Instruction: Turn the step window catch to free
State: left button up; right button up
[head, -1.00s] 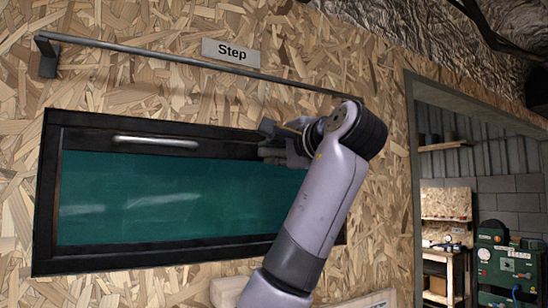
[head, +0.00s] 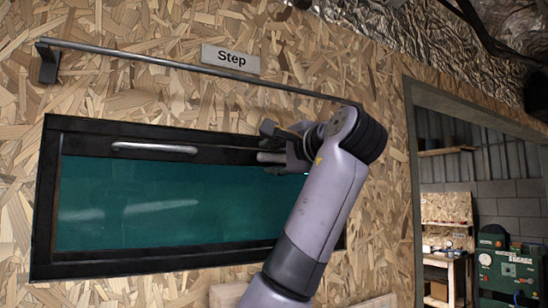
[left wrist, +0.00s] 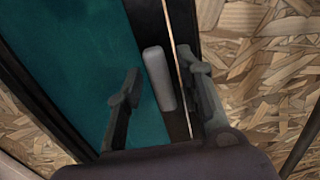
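The step window (head: 170,205) has a teal pane in a black frame, set in a chipboard wall under a "Step" sign (head: 230,59). My left gripper (head: 269,143) is at the upper right part of the window frame. In the left wrist view a grey, rounded bar, which looks like the catch (left wrist: 158,78), sits on the dark frame. The open fingers of my left gripper (left wrist: 157,76) stand on either side of it, with gaps showing. In the head view my gripper and wrist largely hide this spot. My right gripper is not in view.
A silver handle bar (head: 155,148) is on the window's top frame, left of my gripper. A dark rail (head: 150,60) runs above the window. A doorway at the right opens onto shelves and a green machine (head: 508,268).

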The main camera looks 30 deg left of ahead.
pick_arm(q)
jog(key=v, duration=1.2)
